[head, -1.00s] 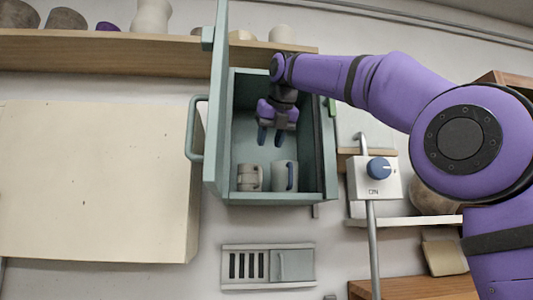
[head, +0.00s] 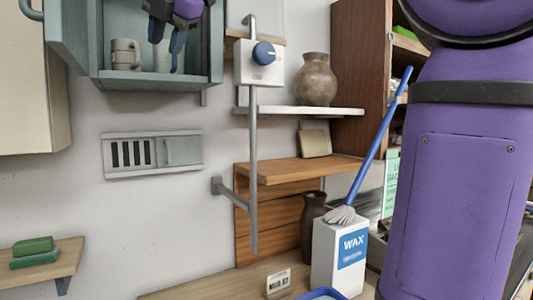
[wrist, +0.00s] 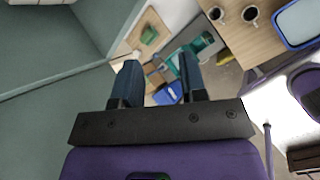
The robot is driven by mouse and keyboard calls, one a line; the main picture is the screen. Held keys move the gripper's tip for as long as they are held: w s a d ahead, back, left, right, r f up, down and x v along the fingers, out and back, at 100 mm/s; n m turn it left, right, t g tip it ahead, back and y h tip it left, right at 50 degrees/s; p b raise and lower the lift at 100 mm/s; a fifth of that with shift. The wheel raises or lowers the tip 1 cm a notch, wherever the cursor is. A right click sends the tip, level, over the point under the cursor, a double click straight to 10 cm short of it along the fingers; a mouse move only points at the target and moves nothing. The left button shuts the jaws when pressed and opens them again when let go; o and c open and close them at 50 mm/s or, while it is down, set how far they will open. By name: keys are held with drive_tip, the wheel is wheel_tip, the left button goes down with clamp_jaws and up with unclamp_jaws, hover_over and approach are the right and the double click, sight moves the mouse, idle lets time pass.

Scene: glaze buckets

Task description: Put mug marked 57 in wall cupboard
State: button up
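The wall cupboard (head: 155,82) is a grey-green box on the wall at the upper left of the head view, with its door (head: 68,40) swung open to the left. A beige mug (head: 125,54) stands on its floor. A second pale mug (head: 162,58) stands to its right, partly hidden behind my gripper. My gripper (head: 166,48) is at the cupboard, in front of the second mug. In the wrist view my gripper's fingers (wrist: 159,68) are apart with nothing between them. I cannot read a 57 on any mug.
A wax box (head: 326,262), a mop (head: 370,150) and a small card (head: 278,283) stand below right. A blue-rimmed tray (head: 322,294) is at the bottom edge. A switch box on a pipe (head: 258,65) is right of the cupboard. Two mugs (wrist: 215,13) (wrist: 250,14) show in the wrist view.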

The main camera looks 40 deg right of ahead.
drive_tip(key=s+d+f+m+g, duration=0.1)
drive_tip(key=s+f+m, duration=0.7)
drive_tip(key=f, duration=0.4)
drive_tip(key=s+d+f+m+g, duration=0.1)
drive_tip(key=s+d+f+m, duration=0.1)
drive_tip(key=s+f+m, duration=0.5)
drive_tip(key=s+d+f+m, duration=0.2)
drive_tip(key=s+f+m, duration=0.6)
drive_tip(key=f, duration=0.8)
drive_tip(key=m, duration=0.2)
drive_tip(key=shift+s+d+f+m+g, duration=0.25)
drive_tip(key=shift+s+f+m+g, duration=0.05)
drive_tip(key=shift+m+g, duration=0.1)
